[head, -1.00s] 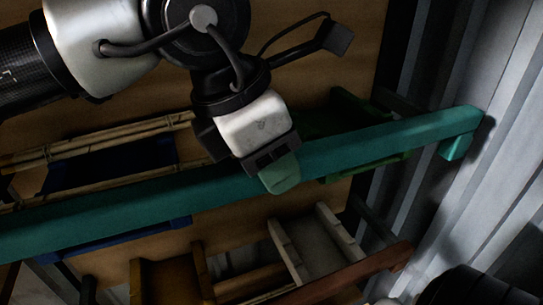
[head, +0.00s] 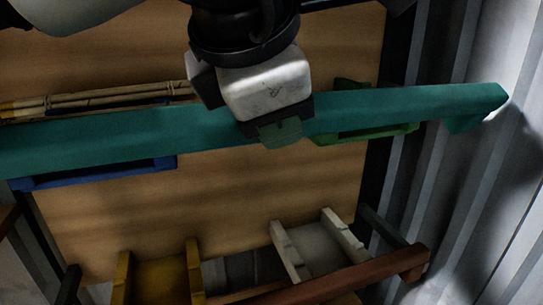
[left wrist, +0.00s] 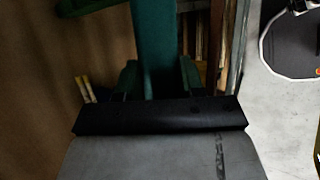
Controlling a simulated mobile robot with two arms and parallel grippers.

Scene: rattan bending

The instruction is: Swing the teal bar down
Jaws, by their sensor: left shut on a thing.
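The teal bar (head: 400,105) runs across the head view from the left edge to the right, its right end a little higher and bent down near the metal wall. My left gripper (head: 281,133) comes from above and is shut on the bar near the middle. My right gripper does not show.
Bamboo-like rods (head: 115,94) lie behind the bar at left. A yellow bracket (head: 160,282), a white bracket (head: 318,246) and a red-brown bar (head: 340,284) are below. The wooden board (head: 215,215) is bare between. A corrugated metal wall (head: 470,200) closes the right side.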

